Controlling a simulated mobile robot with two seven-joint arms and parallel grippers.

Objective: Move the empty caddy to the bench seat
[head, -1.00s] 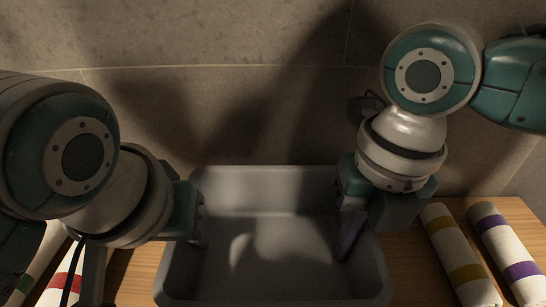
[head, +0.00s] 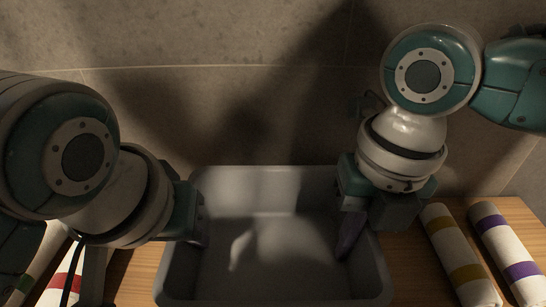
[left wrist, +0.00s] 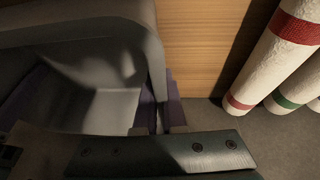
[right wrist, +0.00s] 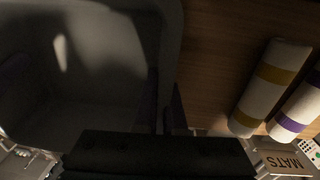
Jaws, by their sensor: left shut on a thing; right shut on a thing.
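The empty grey caddy (head: 270,284) sits on the wooden surface in the middle of the head view, with nothing inside it. My left gripper (head: 200,228) is shut on the caddy's left wall; the left wrist view shows its fingers (left wrist: 160,112) on either side of that wall. My right gripper (head: 358,228) is shut on the right wall, one dark finger inside the caddy. In the right wrist view its fingers (right wrist: 165,112) straddle the caddy wall (right wrist: 172,45). The caddy looks level. The bench seat cannot be made out.
Rolled white mats with yellow bands (head: 459,255) and purple bands (head: 507,252) lie right of the caddy. Red-banded (head: 62,280) and green-banded (head: 32,262) rolls lie at left. A tiled wall (head: 250,110) stands behind.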

